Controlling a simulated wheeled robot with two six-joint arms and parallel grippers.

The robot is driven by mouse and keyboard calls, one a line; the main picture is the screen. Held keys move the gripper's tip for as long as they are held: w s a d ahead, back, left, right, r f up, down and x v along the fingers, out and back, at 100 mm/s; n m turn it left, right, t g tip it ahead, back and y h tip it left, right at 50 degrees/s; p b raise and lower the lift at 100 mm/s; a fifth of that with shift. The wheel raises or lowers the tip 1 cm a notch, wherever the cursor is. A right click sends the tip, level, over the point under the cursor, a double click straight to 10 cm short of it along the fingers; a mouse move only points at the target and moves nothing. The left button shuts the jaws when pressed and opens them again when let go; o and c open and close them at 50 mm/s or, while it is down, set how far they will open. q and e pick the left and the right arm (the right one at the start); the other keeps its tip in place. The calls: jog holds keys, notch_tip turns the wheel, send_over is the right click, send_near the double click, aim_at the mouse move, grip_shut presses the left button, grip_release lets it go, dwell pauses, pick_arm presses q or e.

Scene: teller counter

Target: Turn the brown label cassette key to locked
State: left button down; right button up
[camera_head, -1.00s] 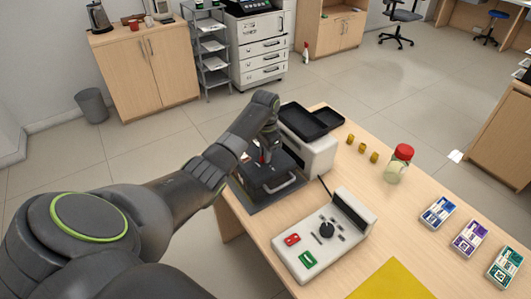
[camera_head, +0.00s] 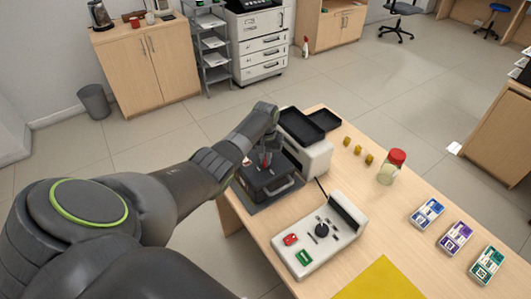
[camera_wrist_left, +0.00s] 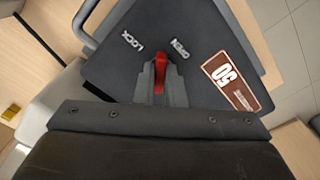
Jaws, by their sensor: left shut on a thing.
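The dark cassette (camera_head: 283,188) lies on a dark mat at the table's left end, with a handle on its near side. The left wrist view shows its top (camera_wrist_left: 205,22), with LOCK and OPEN lettering and a brown label (camera_wrist_left: 230,80) reading 50. The red key (camera_wrist_left: 160,73) stands below the lettering, its tip pointing between the two words. My left gripper (camera_wrist_left: 160,82) is shut on the key, one finger on each side. In the head view my left gripper (camera_head: 267,160) is over the cassette. The right gripper is not in view.
A white machine (camera_head: 318,160) with black trays stands close behind the cassette. A white control box (camera_head: 320,235) with a black knob is nearer. Several yellow pieces, a red-lidded jar (camera_head: 388,172), label packs (camera_head: 427,213) and a yellow sheet (camera_head: 382,280) lie to the right.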

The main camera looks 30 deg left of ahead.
pick_arm(q)
jog(key=n+p, duration=0.2)
jog(key=n, duration=0.2)
jog(key=shift+r+n, duration=0.15)
jog(key=shift+n, duration=0.15)
jog(key=n+p, duration=0.1)
jog(key=n, duration=0.2)
jog(key=shift+n, duration=1)
jog(key=shift+w, duration=0.1)
jog(key=c, duration=1.5)
grip_release()
jog(key=shift+p, duration=0.3)
